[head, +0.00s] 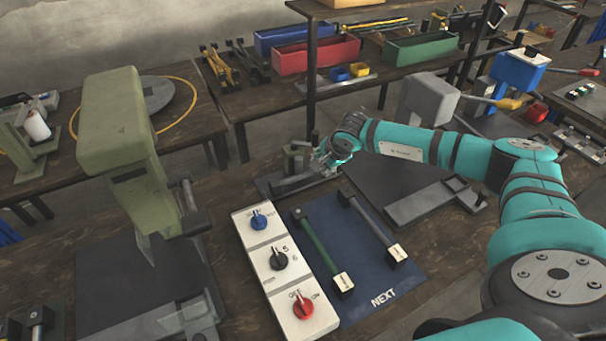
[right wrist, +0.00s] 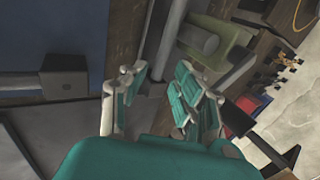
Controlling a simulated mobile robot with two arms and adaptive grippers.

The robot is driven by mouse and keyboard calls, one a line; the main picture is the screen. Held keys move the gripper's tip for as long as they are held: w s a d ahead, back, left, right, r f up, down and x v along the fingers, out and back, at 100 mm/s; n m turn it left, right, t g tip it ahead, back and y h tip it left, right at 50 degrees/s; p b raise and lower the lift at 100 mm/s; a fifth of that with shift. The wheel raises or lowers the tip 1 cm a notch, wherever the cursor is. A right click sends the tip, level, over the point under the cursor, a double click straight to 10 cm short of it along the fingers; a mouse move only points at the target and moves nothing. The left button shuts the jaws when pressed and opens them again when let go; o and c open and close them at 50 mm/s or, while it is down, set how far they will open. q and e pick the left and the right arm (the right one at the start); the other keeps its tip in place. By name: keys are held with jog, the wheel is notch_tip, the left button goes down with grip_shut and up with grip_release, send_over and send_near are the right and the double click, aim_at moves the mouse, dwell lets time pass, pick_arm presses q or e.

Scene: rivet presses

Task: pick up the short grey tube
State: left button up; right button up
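A plain grey tube or bar (head: 298,183) lies at the foot of a small green fixture (head: 294,155) beyond the blue mat. In the right wrist view a grey bar (right wrist: 168,45) runs down toward the gap between my right fingers. My right gripper (head: 335,155) is low beside the fixture; in the right wrist view (right wrist: 158,95) its fingers stand apart. I cannot tell whether they touch the bar. My left gripper is not in view.
The blue mat (head: 370,275) is marked NEXT. A white control panel (head: 281,263) with blue, black and red knobs stands left of it. A green press (head: 125,125) rises at left, a grey press (head: 428,98) behind my right arm. Bins (head: 316,55) stand on the back table.

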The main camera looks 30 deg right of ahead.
aim_at(303, 177)
jog(key=shift+w+f, duration=0.2)
jog(key=shift+f, duration=0.2)
jog(key=p+x, duration=0.1)
jog(key=x, duration=0.4)
jog(key=shift+w+a+r+p, duration=0.1)
jog(key=shift+a+p, duration=0.05)
jog(key=shift+p, duration=0.15)
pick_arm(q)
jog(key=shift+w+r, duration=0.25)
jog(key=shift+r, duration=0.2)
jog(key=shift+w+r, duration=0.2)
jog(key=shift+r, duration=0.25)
pick_arm(e)
jog(key=shift+c, duration=0.4)
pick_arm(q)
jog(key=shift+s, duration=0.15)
pick_arm(e)
grip_shut()
